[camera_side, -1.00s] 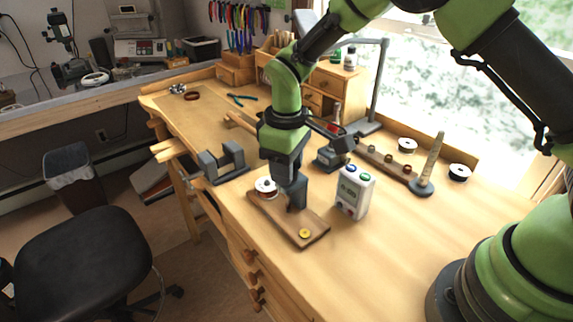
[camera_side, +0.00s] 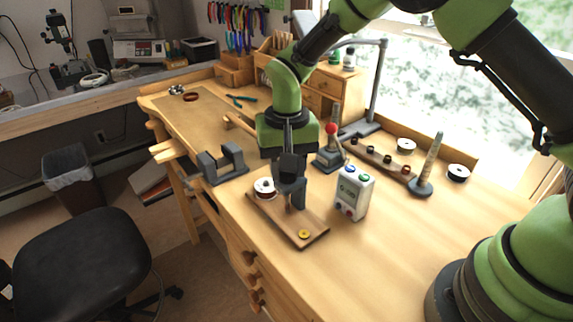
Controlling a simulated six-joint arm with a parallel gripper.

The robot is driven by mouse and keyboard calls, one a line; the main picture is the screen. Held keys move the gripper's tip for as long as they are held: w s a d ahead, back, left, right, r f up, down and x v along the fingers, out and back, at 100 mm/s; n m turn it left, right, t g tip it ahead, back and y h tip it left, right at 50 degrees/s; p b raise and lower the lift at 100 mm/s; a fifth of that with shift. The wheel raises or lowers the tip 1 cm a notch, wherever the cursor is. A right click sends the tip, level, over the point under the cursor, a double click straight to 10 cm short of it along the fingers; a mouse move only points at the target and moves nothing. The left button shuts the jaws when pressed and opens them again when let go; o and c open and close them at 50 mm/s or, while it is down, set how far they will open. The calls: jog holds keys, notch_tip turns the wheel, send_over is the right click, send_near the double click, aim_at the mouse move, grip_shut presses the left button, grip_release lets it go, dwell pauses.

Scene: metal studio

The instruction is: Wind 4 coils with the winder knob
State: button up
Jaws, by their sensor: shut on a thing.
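The winder is a dark wooden board (camera_side: 313,241) on the bench's front part, with a white spool (camera_side: 264,186) at its far left end and a yellow disc (camera_side: 304,234) at its near right end. My gripper (camera_side: 290,196) points down over the middle of the board beside the spool. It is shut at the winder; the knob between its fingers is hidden. A white box (camera_side: 353,193) with a small screen and coloured buttons stands just right of the board; its reading is too small to tell.
A grey vise-like block (camera_side: 223,167) stands left of the winder. Behind are a red-balled lever (camera_side: 331,130), a wooden rack (camera_side: 376,158), a tapered ring stick (camera_side: 432,165) and spools (camera_side: 406,145).

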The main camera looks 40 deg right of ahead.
jog(key=m, duration=0.5)
jog(key=shift+m, duration=0.3)
jog(key=m, duration=0.5)
jog(key=shift+s+m, duration=0.1)
jog(key=shift+m, duration=0.2)
jog(key=m, duration=0.5)
jog(key=shift+s, duration=0.1)
jog(key=m, duration=0.6)
jog(key=shift+s+m, duration=0.1)
jog(key=shift+m, duration=0.2)
jog(key=o, duration=0.9)
